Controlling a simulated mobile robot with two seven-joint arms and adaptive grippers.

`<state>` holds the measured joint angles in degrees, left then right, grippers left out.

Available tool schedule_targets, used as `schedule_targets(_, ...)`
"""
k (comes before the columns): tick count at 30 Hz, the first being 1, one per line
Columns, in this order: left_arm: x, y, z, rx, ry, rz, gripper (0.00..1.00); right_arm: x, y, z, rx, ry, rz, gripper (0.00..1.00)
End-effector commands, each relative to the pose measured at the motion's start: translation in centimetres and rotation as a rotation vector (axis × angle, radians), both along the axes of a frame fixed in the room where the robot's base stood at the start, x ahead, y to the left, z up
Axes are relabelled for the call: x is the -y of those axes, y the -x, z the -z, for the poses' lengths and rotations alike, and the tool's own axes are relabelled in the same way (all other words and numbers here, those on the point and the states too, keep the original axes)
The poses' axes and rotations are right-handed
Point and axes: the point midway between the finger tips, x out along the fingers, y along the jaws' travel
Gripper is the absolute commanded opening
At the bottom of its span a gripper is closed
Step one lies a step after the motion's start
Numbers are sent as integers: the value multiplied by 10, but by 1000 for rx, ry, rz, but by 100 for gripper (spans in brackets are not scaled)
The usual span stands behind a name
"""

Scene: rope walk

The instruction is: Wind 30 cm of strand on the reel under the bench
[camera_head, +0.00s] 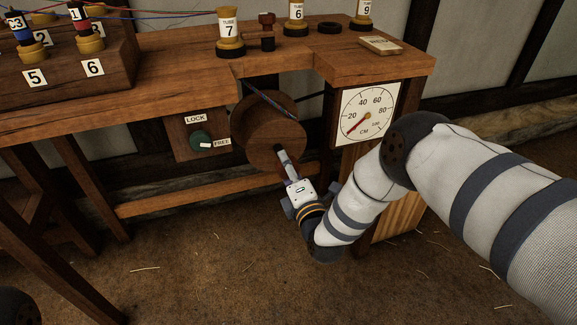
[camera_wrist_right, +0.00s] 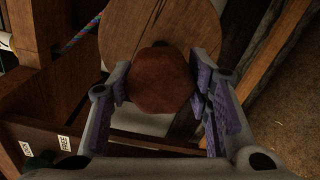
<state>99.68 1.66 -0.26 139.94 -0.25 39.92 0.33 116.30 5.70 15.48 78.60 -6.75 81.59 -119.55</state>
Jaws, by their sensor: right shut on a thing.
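The wooden reel (camera_head: 268,130) hangs under the bench. A multicoloured strand (camera_head: 270,100) runs down onto it, and it also shows in the wrist view (camera_wrist_right: 84,32). My right gripper (camera_head: 284,160) is at the reel's front. In the wrist view its fingers (camera_wrist_right: 160,95) are shut around a reddish-brown knob (camera_wrist_right: 158,78) in front of the reel disc (camera_wrist_right: 150,25). The dial (camera_head: 367,114), marked in cm, has its red needle at the lower left, below 20. The green lock knob (camera_head: 200,138) has its white pointer toward FREE. My left gripper is not in view.
The bench top (camera_head: 175,55) carries tube 7 (camera_head: 229,32), a small red-brown fitting (camera_head: 266,30), a dark ring (camera_head: 329,28) and a small plaque (camera_head: 380,45). A bobbin rack (camera_head: 60,65) stands at the left. A low rail (camera_head: 150,205) runs behind the reel. The floor in front is clear.

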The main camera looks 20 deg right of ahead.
Motion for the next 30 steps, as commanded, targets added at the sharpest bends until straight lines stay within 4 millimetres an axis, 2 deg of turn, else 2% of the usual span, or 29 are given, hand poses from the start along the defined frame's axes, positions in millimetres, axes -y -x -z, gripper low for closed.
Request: schedule_targets(30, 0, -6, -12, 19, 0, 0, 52, -1, 0, -1, 0, -960, -3, 17)
